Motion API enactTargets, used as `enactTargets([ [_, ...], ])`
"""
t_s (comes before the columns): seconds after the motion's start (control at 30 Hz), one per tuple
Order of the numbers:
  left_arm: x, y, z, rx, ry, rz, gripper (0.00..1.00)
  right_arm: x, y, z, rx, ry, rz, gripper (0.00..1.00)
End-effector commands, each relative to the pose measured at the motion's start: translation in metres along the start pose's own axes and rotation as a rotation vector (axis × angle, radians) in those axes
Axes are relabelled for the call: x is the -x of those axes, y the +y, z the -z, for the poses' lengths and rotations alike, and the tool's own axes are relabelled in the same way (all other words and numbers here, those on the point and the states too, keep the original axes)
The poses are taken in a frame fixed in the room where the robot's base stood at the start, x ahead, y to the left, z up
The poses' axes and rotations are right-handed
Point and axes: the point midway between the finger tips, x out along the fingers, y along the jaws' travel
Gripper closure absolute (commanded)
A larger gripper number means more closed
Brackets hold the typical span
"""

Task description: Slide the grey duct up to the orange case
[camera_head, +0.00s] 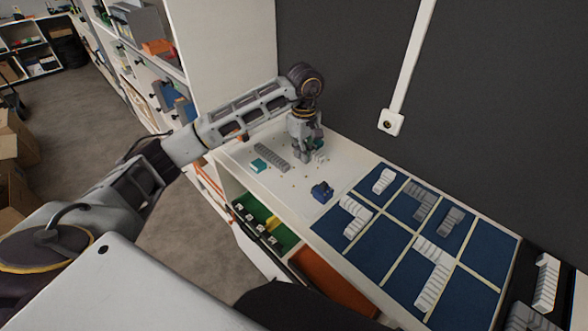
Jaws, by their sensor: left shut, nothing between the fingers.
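A grey ribbed strip (272,157), which looks like the grey duct, lies on the white worktop (284,187) near the back left. My left gripper (303,158) points down just to its right, shut and empty, close to the worktop. I cannot tell whether its fingertips touch the surface. My right gripper is not in view.
A teal block (259,165) lies left of the strip, and a dark blue object (321,191) stands nearer the front. Blue compartments (371,246) on the right hold white and grey ribbed pieces. An open drawer (335,281) has an orange-brown inside. A dark wall rises behind.

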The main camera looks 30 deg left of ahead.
Motion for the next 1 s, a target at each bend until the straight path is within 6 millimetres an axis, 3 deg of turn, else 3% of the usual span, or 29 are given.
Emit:
enactTargets([
  [0.13,-0.001,0.000,0.000,0.000,-0.001,0.000,1.00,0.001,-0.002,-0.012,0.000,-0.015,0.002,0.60],
  [0.37,-0.011,0.000,-0.001,0.000,-0.003,0.001,1.00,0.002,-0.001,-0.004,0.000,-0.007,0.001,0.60],
  [0.63,-0.038,0.000,-0.001,0.001,-0.003,0.002,1.00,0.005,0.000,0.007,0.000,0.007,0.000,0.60],
  [1.0,-0.082,0.000,-0.001,0.001,-0.003,0.002,1.00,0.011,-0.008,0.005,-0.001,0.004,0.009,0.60],
])
